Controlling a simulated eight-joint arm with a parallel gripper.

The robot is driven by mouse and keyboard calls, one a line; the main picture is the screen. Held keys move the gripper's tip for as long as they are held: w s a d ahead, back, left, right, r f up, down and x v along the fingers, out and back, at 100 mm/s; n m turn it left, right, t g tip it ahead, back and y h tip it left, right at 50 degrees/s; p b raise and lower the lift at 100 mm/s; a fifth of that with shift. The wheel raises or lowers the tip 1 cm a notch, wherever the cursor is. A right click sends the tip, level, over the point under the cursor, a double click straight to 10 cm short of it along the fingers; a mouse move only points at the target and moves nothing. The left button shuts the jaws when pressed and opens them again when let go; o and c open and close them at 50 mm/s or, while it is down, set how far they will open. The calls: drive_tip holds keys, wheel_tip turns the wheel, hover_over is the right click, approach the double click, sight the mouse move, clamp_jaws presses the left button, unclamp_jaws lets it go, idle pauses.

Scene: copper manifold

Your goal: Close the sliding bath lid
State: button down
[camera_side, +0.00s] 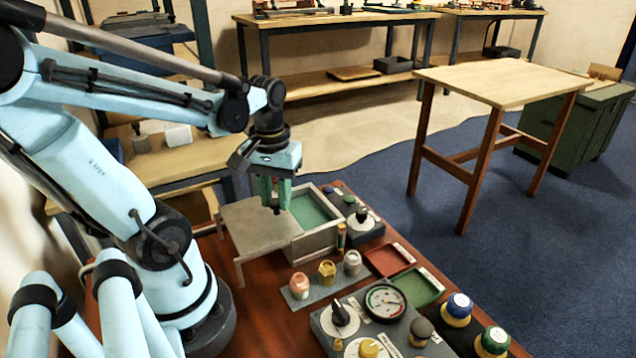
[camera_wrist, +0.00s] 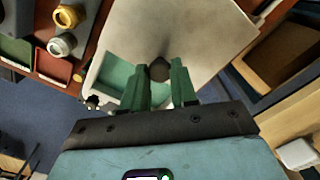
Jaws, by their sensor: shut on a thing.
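The bath (camera_side: 318,242) is a pale grey box on the red-brown bench, with green inside showing at its open right part. Its flat grey sliding lid (camera_side: 248,225) reaches out to the left of the box, so the bath is partly open. In the wrist view the lid (camera_wrist: 195,30) is a pale plate, with the green bath opening (camera_wrist: 116,74) at its lower left. My gripper (camera_side: 276,206) points down over the lid near the opening. Its green fingers (camera_wrist: 158,80) are shut on the dark lid knob (camera_wrist: 158,69). The knob is partly hidden in the side view.
A dark-knobbed unit (camera_side: 360,219) stands just right of the bath. In front are a block with several coloured caps (camera_side: 327,272), a red tray (camera_side: 388,260), a green tray (camera_side: 424,288) and a gauge panel (camera_side: 384,302). A wooden table (camera_side: 505,82) stands apart at the right.

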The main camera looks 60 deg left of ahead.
drive_tip(key=w, duration=0.9)
drive_tip(key=shift+w, duration=0.4)
drive_tip(key=c, duration=0.9)
unclamp_jaws()
drive_tip(key=shift+o, duration=0.2)
wheel_tip(320, 180, up, 12)
drive_tip(key=s+d+f+m+t, duration=0.2)
drive_tip(key=d+f+m+t, duration=0.5)
drive_tip(key=d+f+m, duration=0.1)
drive_tip(key=shift+d+m, duration=0.5)
drive_tip(key=shift+d, duration=0.75)
